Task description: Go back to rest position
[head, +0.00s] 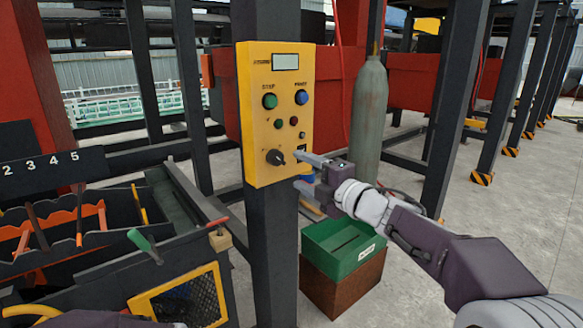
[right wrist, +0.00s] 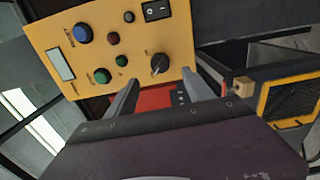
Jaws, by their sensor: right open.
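My right gripper (head: 304,171) is open and empty, in front of the lower right edge of a yellow control panel (head: 277,215). The panel carries a small display, a green and a blue button, smaller buttons, a black rotary knob (head: 275,157) and a rocker switch partly hidden by my gripper. In the right wrist view, both fingers of the gripper (right wrist: 166,68) are apart and point at the panel's edge near the knob (right wrist: 160,63). The rocker switch (right wrist: 157,11) also shows there. I cannot tell whether a finger touches the panel. My left gripper is out of view.
A dark post (head: 272,255) bears the panel. A green bin (head: 344,249) on a brown box stands below my right arm, with a grey gas cylinder (head: 369,115) behind. A numbered tool rack (head: 48,163) fills the left. Concrete floor is open at right.

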